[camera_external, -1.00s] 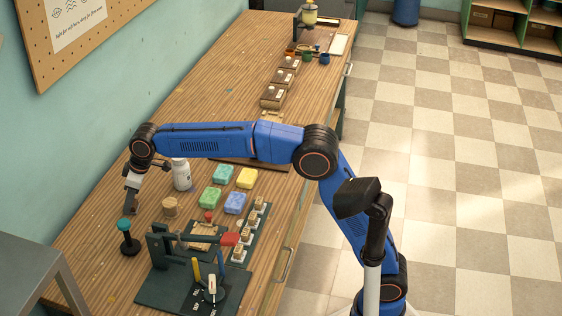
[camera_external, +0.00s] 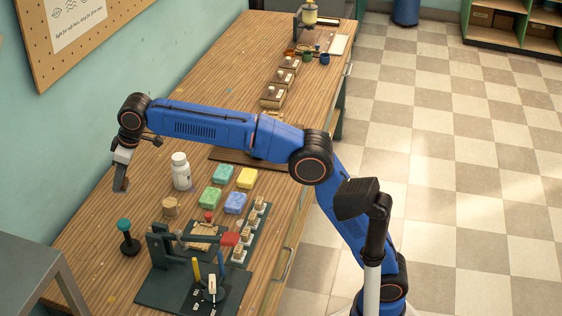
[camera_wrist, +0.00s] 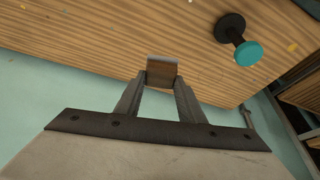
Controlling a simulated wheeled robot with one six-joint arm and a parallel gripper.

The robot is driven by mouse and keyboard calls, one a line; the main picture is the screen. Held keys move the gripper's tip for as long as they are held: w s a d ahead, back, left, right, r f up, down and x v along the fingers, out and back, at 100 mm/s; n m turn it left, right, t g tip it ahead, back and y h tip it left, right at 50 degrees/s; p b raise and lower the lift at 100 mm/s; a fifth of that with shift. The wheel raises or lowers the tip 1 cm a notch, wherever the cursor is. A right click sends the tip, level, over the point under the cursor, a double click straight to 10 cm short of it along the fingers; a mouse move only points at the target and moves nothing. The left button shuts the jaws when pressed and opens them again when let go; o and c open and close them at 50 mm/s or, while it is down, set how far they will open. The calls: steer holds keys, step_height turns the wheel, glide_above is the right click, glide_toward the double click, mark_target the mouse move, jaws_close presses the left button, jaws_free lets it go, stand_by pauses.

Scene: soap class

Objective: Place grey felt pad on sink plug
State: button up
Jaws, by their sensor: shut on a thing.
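My gripper (camera_external: 121,184) is shut on a small flat-sided block (camera_wrist: 162,75) with a brown face and a light grey edge. The block is probably the grey felt pad, and is held between both fingertips. It is near the wall side of the bench, and its height above the wood is hard to judge. A black round base with a stem and teal knob (camera_external: 124,225) stands upright on the bench, nearer the camera than my gripper. It shows at the upper right in the wrist view (camera_wrist: 248,53). I cannot tell whether it is the sink plug.
A white bottle (camera_external: 181,172) and a cork-coloured cylinder (camera_external: 170,207) stand right of my gripper. Green (camera_external: 209,198), blue (camera_external: 235,203), teal (camera_external: 222,174) and yellow (camera_external: 246,178) soap bars lie beyond. A dark press fixture (camera_external: 160,290) fills the near bench.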

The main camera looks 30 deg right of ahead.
steer(key=s+a+r+m, duration=0.1)
steer(key=s+a+r, duration=0.1)
steer(key=s+r, duration=0.4)
steer(key=s+a+r+m, duration=0.15)
steer(key=s+r, duration=0.25)
steer(key=s, duration=0.4)
glide_above(124, 223)
steer(key=shift+t, duration=0.4)
steer(key=shift+f, duration=5.15)
steer(key=shift+f, duration=0.15)
steer(key=o, duration=1)
steer(key=shift+o, duration=0.2)
steer(key=v, duration=1.2)
steer(key=shift+a+r, duration=0.2)
steer(key=shift+r, duration=0.05)
steer(key=shift+w, duration=0.1)
